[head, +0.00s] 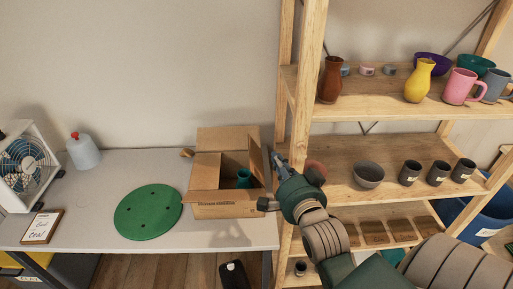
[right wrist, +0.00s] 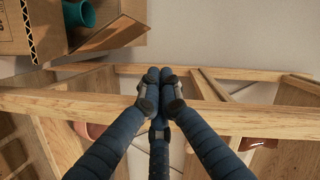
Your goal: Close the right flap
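The cardboard box (head: 228,211) stands open at the table's right end, with a teal cup (head: 244,178) inside. Its right flap (head: 256,160) stands up, tilted outward; it also shows in the right wrist view (right wrist: 112,33). The back flap (head: 228,139) stands up and the front flap (head: 205,196) hangs outward. My right gripper (head: 277,160) is just right of the right flap, beside the shelf post. In the right wrist view its fingertips (right wrist: 158,76) are together with nothing seen between them. Contact with the flap is not visible. My left gripper is out of view.
A wooden shelf (head: 345,107) with vases, mugs and bowls stands close to the right of the box. A green disc (head: 148,211) lies left of the box. A fan (head: 22,165) and a bottle (head: 84,152) stand farther left. The table's middle back is clear.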

